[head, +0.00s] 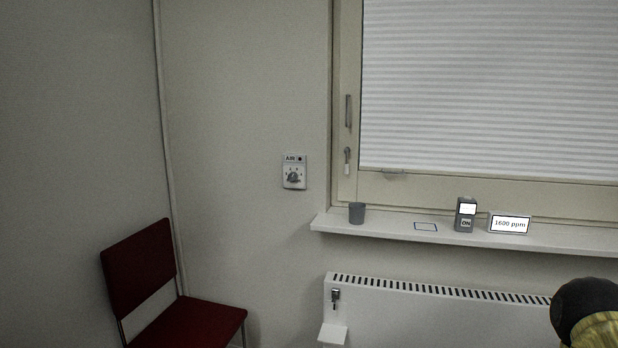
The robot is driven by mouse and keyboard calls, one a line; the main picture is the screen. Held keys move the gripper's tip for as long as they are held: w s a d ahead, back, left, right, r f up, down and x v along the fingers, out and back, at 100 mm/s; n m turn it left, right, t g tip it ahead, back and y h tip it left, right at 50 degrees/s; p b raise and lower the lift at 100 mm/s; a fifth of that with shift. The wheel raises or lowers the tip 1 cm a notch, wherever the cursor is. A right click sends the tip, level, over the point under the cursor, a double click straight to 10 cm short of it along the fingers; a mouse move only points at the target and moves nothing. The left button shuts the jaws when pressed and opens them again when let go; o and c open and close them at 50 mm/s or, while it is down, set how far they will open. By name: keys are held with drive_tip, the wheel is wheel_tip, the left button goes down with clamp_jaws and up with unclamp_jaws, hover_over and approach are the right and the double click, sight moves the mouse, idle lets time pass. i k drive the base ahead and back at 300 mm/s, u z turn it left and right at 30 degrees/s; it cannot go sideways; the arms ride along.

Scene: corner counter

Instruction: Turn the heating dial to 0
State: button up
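A small white wall panel (294,171) labelled "AIR" is mounted left of the window and carries a grey round dial (293,177) with marks around it. The dial's exact setting is too small to read. A white radiator (430,312) hangs below the window sill, with a small dark-and-metal fitting (336,298) at its upper left; I cannot tell whether it is a dial. No part labelled as heating can be made out. My gripper is not in view.
A red chair (140,268) stands lower left. The wall between chair and radiator is clear.

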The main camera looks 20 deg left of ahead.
sight(292, 176)
drive_tip(key=u, duration=0.35)
drive_tip(key=i, duration=0.7)
drive_tip(key=u, duration=1.05)
drive_tip(key=i, duration=0.35)
drive_tip(key=u, duration=0.45)
